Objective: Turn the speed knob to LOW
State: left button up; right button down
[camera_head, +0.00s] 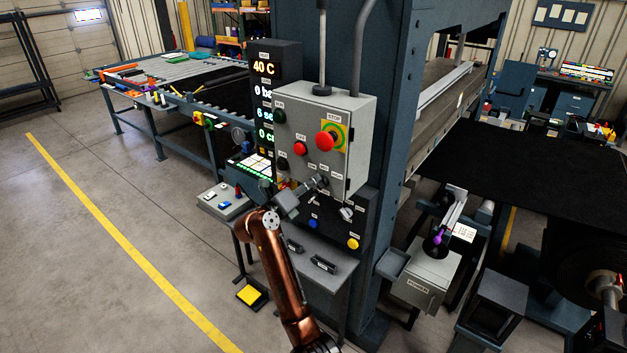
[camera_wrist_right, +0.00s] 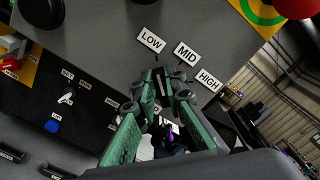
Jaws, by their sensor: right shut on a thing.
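The speed knob (camera_wrist_right: 161,82) is a small dark knob with a pale line on the grey control box (camera_head: 357,112). White labels LOW (camera_wrist_right: 151,40), MID (camera_wrist_right: 185,53) and HIGH (camera_wrist_right: 208,80) sit around it. My right gripper (camera_wrist_right: 163,92) is shut on the knob, its green-padded fingers on either side. In the head view my right gripper (camera_head: 318,184) reaches the lower front of the box and largely covers the knob. I cannot tell for certain which label the knob's line points to. My left gripper is not in view.
A red STOP button (camera_head: 325,141) on a yellow-green plate and another red button (camera_head: 300,149) are above the knob. A display column (camera_head: 266,95) stands left of the box. A small side shelf (camera_head: 229,201) is lower left. Open floor lies left.

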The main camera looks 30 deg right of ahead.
jog(key=shift+a+f, duration=0.1)
jog(key=c, duration=2)
grip_release()
jog(key=shift+w, duration=0.1)
jog(key=v, duration=1.2)
